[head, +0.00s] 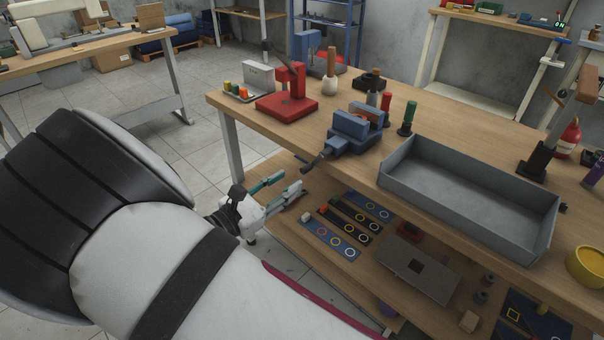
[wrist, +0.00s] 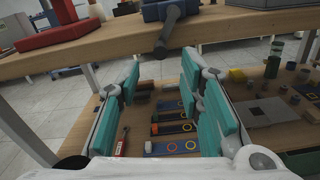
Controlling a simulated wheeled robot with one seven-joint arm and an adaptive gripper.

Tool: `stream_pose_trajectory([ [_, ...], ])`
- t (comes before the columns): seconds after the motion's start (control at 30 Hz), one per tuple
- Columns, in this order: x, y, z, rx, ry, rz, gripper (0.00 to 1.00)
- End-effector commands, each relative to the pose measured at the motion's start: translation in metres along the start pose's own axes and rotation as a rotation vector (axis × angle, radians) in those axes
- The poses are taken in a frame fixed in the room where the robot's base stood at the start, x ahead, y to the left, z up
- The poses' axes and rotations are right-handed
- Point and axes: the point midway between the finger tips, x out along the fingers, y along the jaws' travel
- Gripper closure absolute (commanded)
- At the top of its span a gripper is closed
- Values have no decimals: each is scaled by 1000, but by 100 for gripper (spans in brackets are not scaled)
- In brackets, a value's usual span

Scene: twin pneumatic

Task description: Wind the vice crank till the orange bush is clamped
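The blue vice (head: 350,133) sits at the front edge of the workbench in the head view. Its dark crank (head: 315,160) sticks out past the edge toward my arm. A bit of orange, which looks like the bush (head: 361,117), shows between the jaws; I cannot tell if they touch it. My gripper (head: 293,180) is open and empty, below and left of the crank, apart from it. In the wrist view the teal finger pads of my gripper (wrist: 160,75) stand wide apart, and the crank (wrist: 168,30) hangs beyond and above them, under the vice's blue body (wrist: 165,10).
A red press (head: 287,101) stands left of the vice. A lower shelf (head: 290,229) carries marked strips (head: 331,239) below my gripper. Open air lies before the bench edge.

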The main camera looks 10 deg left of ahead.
Motion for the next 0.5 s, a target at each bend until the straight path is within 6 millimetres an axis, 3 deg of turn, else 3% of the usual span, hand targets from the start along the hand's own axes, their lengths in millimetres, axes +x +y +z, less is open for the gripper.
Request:
stream_pose_trajectory([
  [0.2,39,-1,0,-1,-1,-3,66],
  [0.5,60,0,0,0,1,-1,66],
])
